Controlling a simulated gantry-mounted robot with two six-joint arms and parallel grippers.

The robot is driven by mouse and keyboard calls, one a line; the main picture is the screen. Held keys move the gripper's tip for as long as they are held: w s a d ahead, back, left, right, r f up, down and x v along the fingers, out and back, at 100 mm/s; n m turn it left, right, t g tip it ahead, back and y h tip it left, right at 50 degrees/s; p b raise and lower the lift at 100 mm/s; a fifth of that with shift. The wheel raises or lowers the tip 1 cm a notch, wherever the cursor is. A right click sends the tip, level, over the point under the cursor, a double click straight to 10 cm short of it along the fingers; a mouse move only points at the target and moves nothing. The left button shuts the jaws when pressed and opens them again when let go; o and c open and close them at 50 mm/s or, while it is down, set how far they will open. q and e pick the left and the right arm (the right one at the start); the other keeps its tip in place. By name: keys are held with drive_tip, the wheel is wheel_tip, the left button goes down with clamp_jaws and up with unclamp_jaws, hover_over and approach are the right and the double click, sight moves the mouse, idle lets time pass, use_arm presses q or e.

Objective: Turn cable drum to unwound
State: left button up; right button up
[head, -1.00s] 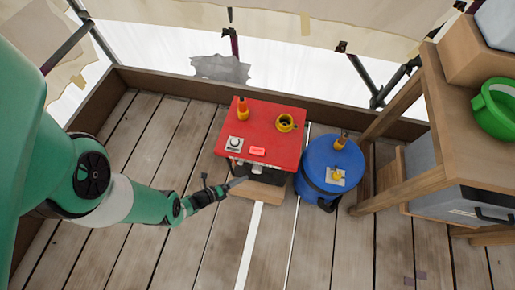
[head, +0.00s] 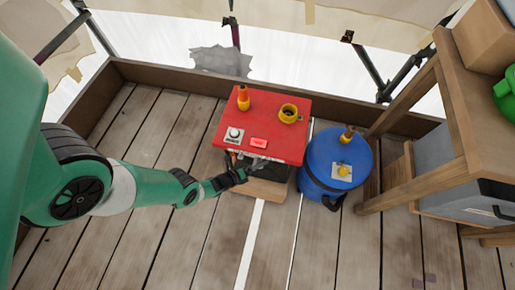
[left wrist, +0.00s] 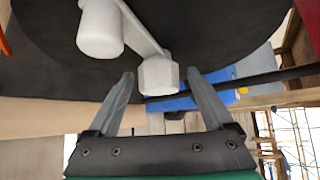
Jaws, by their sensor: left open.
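The cable drum shows in the left wrist view as a large black disc (left wrist: 210,25) with a pale grey crank arm on its face. The crank has a thick cylindrical handle (left wrist: 100,30) and a hexagonal hub (left wrist: 158,76). In the head view the drum sits under the front of a red-topped box (head: 268,118) and is mostly hidden. My left gripper (head: 244,164) is at the box's front edge. In the left wrist view its open fingers (left wrist: 162,78) stand either side of the hub, with the handle up and left. I cannot tell whether they touch. My right gripper is not in view.
The box top carries an orange-tipped post (head: 243,98), a yellow ring (head: 288,113), a white dial (head: 233,135) and a lit red button (head: 259,142). A blue drum-shaped container (head: 335,165) stands close right. A wooden bench (head: 425,185) is farther right.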

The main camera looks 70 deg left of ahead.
use_arm(q)
clamp_jaws()
idle(0.3)
drive_tip(key=shift+r, duration=0.1)
drive_tip(key=shift+r+m+g+p, duration=0.1)
drive_tip(key=shift+m+g+p, duration=0.25)
drive_tip(key=shift+p, duration=0.2)
drive_tip(key=shift+f+m+g, duration=0.2)
drive_tip(key=shift+m+g, duration=0.05)
drive_tip(key=shift+g, duration=0.5)
drive_tip(key=shift+s, duration=0.1)
